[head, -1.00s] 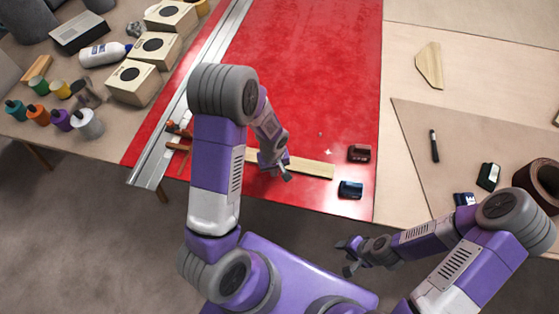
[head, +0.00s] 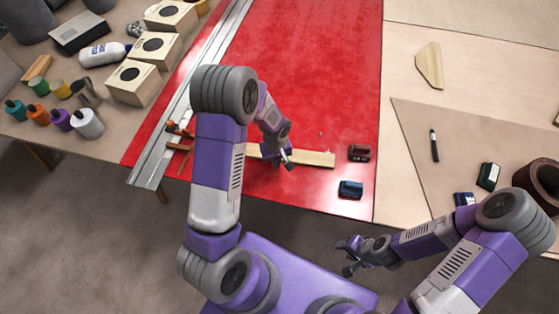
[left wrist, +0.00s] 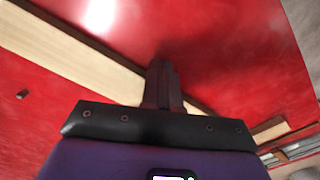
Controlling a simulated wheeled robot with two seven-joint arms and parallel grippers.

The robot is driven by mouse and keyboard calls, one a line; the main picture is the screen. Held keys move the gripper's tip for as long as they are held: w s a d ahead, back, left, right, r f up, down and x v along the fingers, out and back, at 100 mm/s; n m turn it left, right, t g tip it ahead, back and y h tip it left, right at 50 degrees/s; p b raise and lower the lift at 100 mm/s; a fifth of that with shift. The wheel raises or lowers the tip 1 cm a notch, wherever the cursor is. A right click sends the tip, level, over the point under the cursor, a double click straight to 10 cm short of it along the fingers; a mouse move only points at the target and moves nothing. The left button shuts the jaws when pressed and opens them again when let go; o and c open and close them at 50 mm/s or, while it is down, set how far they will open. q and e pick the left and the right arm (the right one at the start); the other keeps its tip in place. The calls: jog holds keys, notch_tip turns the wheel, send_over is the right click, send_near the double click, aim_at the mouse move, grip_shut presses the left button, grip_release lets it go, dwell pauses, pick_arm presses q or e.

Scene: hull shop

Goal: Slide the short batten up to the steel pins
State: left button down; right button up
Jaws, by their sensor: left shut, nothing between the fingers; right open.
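The short batten (head: 315,158), a pale flat wooden strip, lies on the red table top near its front edge. In the left wrist view the batten (left wrist: 75,50) runs diagonally behind my fingers. My left gripper (head: 288,160) is shut and empty, its fingertips down at the batten's near long edge; contact is hard to tell. A tiny dark pin (head: 321,134) stands just beyond the batten near its right end, with a gap between. It also shows in the left wrist view (left wrist: 22,94). Any other pin is unclear. My right gripper (head: 347,258) is open and empty, off the table's front edge.
A dark red block (head: 359,153) and a dark blue block (head: 350,189) sit right of the batten. The red surface beyond the batten is mostly clear.

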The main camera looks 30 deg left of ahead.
pick_arm(q)
jog(key=shift+w+a+b, duration=0.15)
jog(key=shift+w+a, duration=0.2)
jog(key=shift+w, duration=1.05)
jog(key=shift+w+a+b, duration=0.15)
jog(key=shift+w+a, duration=0.15)
jog(key=shift+w, duration=1.15)
jog(key=shift+w+a+b, duration=0.15)
jog(key=shift+w+a, duration=0.2)
jog(key=shift+w, duration=1.05)
jog(key=shift+s, duration=0.1)
jog(key=shift+s+d+r+p, duration=0.2)
jog(key=shift+s+r+p, duration=0.1)
jog(key=shift+s, duration=0.4)
jog(key=shift+s+d+r+p, duration=0.15)
jog(key=shift+s+r, duration=0.1)
jog(key=shift+s, duration=0.45)
notch_tip(320, 180, up, 8)
jog(key=p, duration=0.5)
jog(key=shift+f, duration=0.1)
